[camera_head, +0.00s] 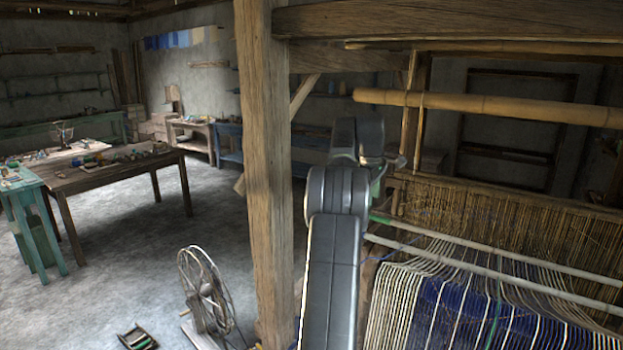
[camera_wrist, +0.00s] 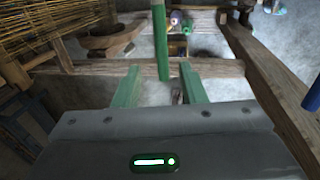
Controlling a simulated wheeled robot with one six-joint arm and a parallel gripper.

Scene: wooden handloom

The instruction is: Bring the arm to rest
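My gripper (camera_wrist: 160,68) shows in the wrist view as two green fingers set well apart, with a dark grey body below them. A green rod (camera_wrist: 160,38) stands in line with the gap between the fingers. Clear space shows on both sides of it, and its depth relative to the fingertips is hard to tell. In the head view my grey arm (camera_head: 335,230) is raised and bent in front of the loom, to the right of a thick post. The gripper is mostly hidden behind the arm links there.
The loom's blue and white warp (camera_head: 465,315) and thin rods lie close to the arm's right. The wooden post (camera_head: 264,170) stands close on its left. A bamboo pole (camera_head: 490,106) crosses above right. A spinning wheel (camera_head: 203,285) stands on the floor at left. Open floor lies farther left.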

